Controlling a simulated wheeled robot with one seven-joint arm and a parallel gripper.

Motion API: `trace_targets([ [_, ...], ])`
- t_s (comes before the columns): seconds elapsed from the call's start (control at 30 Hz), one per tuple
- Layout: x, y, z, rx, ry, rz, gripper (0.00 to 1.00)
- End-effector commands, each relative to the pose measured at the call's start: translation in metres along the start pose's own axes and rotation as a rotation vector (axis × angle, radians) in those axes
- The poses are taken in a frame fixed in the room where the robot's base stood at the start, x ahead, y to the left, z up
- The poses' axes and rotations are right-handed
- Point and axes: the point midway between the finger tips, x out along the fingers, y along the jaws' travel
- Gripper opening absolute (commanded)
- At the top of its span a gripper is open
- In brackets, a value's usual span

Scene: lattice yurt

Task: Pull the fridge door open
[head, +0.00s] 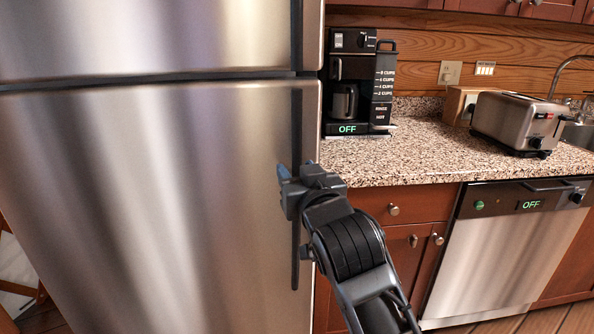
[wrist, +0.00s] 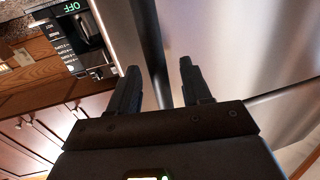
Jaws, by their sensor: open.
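The fridge is stainless steel, and its large lower door (head: 160,200) fills the left of the head view, looking shut. A long dark vertical handle (head: 296,120) runs along the door's right edge. My gripper (head: 297,168) is at the middle of this handle, its body hiding part of it. In the wrist view my gripper (wrist: 158,70) has its two fingers apart, with the dark handle (wrist: 150,45) running between them. I cannot tell whether either finger touches it. The upper fridge door (head: 150,40) is above, also looking shut.
A granite counter (head: 440,160) stands right of the fridge, with a black coffee maker (head: 355,85) and a steel toaster (head: 515,120) on it. Wooden cabinets (head: 385,208) and a dishwasher (head: 500,250) are below. A pale object (head: 15,270) stands at the lower left.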

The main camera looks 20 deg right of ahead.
Motion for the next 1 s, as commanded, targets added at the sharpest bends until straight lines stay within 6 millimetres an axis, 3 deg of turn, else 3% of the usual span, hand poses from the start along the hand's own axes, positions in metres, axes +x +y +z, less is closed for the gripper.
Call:
trace_targets([
  [0.37, 0.0062, 0.0, 0.0, 0.0, 0.0, 0.0, 0.47],
  [0.83, 0.0059, -0.0001, 0.0001, 0.0, 0.0, -0.001, 0.02],
  [1.0, 0.0059, -0.0001, 0.0001, 0.0, 0.0, -0.001, 0.0],
])
